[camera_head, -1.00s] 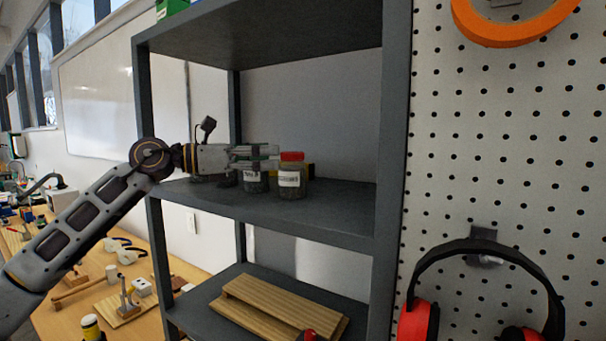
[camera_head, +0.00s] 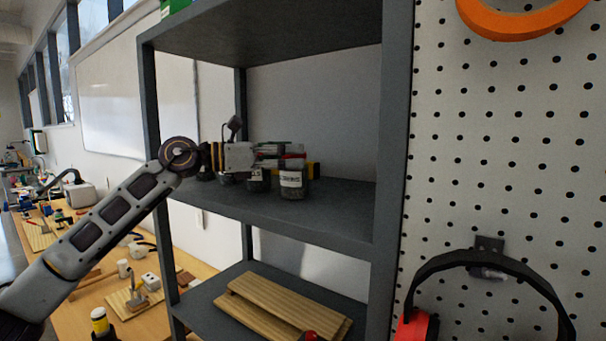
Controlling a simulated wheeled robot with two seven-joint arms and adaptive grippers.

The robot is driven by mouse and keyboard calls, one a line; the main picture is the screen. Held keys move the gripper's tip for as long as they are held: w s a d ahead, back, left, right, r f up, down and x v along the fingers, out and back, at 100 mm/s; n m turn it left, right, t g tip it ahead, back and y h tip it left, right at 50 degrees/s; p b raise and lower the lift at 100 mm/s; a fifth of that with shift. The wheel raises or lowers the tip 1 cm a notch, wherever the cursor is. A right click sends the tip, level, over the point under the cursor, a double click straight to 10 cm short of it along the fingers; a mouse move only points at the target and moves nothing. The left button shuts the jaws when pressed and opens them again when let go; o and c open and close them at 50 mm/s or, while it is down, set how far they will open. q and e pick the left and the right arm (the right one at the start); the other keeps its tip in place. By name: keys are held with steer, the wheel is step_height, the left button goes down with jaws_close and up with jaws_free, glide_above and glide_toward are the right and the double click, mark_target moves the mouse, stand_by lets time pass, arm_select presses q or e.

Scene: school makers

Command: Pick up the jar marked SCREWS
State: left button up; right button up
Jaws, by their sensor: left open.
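A glass jar with a red lid and a white label (camera_head: 292,180) stands upright on the middle shelf; the label's small print looks like SCREWS but is blurred. A second labelled jar (camera_head: 258,182) stands just left of it. My left gripper (camera_head: 283,156) reaches in from the left, level with the red lid. Its fingers are open and overlap the lid in the picture, hiding much of it. I cannot tell whether they touch the jar. My right gripper is out of view.
The grey shelf (camera_head: 340,205) has bare room right of the jars. A dark upright post (camera_head: 393,150) bounds it on the right. Something yellow (camera_head: 313,170) shows behind the jars. Wooden boards (camera_head: 275,308) lie on the lower shelf.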

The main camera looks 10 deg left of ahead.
arm_select(q)
steer(key=shift+x, duration=0.9)
steer(key=shift+s+a, duration=0.15)
steer(key=shift+a, duration=0.05)
steer(key=c, duration=1.5)
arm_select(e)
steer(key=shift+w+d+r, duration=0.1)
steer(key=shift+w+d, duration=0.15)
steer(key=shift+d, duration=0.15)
arm_select(q)
steer(key=shift+r, duration=0.15)
